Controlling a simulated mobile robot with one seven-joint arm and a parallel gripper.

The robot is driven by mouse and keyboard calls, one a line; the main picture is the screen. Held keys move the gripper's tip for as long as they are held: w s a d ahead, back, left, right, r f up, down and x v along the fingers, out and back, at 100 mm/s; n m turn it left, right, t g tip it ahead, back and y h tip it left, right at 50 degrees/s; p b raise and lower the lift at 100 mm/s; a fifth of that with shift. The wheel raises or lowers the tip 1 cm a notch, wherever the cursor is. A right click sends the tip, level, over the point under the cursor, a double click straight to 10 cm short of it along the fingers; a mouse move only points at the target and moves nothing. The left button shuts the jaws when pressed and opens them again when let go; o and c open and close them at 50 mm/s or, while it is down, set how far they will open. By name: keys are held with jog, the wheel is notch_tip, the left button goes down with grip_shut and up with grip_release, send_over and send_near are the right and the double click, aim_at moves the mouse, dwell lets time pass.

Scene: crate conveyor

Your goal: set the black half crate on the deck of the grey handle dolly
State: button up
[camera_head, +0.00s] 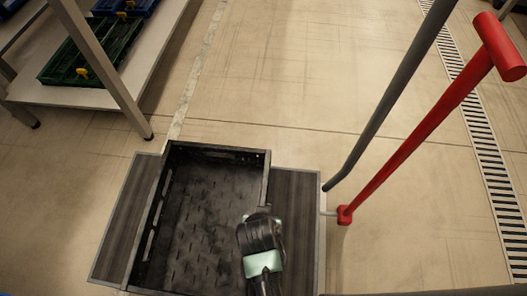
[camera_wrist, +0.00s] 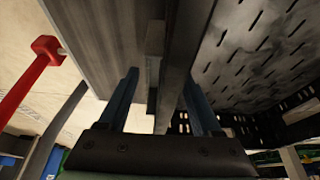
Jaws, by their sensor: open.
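The black half crate (camera_head: 156,222) is upright over the deck of the grey handle dolly (camera_head: 296,205) in the head view. Deck shows on both sides of it, and it looks seated on the deck. The crate is empty, with a slotted floor. My gripper (camera_head: 260,212) is at the crate's right wall, pointing down; its fingertips are hidden there. In the wrist view my gripper (camera_wrist: 160,82) is open. Its two fingers stand on either side of the crate's wall (camera_wrist: 182,70), with gaps visible. The crate's slotted floor shows at right and the dolly deck (camera_wrist: 105,35) at left.
A grey handle (camera_head: 385,110) rises from the dolly's right side. A red bar with a T-grip (camera_head: 420,130) stands beside it. A table at upper left (camera_head: 70,95) holds a green crate (camera_head: 100,55) and blue crates. Open floor lies beyond the dolly, with a drain grate (camera_head: 483,130) at right.

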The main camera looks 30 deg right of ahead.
jog(key=shift+r, duration=0.1)
jog(key=p+v, duration=0.7)
jog(key=v, duration=0.5)
jog(key=shift+d+r+p, duration=0.1)
jog(key=shift+p, duration=0.3)
jog(key=w+r+n+t, duration=0.2)
jog(key=w+r+t, duration=0.5)
jog(key=w+r, duration=1.05)
jog(key=w+a+r+n+t, duration=0.1)
jog(key=w+r+t, duration=0.15)
jog(key=r, duration=0.65)
jog(key=w+a+r+t, duration=0.1)
jog(key=r+t, duration=0.2)
jog(key=r, duration=0.6)
notch_tip(320, 180, up, 16)
jog(key=s+a+n+t, duration=0.1)
jog(key=a+n+t, duration=0.1)
jog(key=a+t, duration=0.15)
jog(key=s+a+r+n+t+y, duration=0.1)
jog(key=s+r+t, duration=0.2)
jog(key=r, duration=0.6)
jog(key=s+a+r+t+y, duration=0.1)
jog(key=s+a+r+t, duration=0.1)
jog(key=s+r+t, duration=0.2)
jog(key=s+r, duration=0.3)
jog(key=r, duration=0.3)
jog(key=shift+s+n+t+y, duration=0.3)
jog(key=shift+n, duration=0.1)
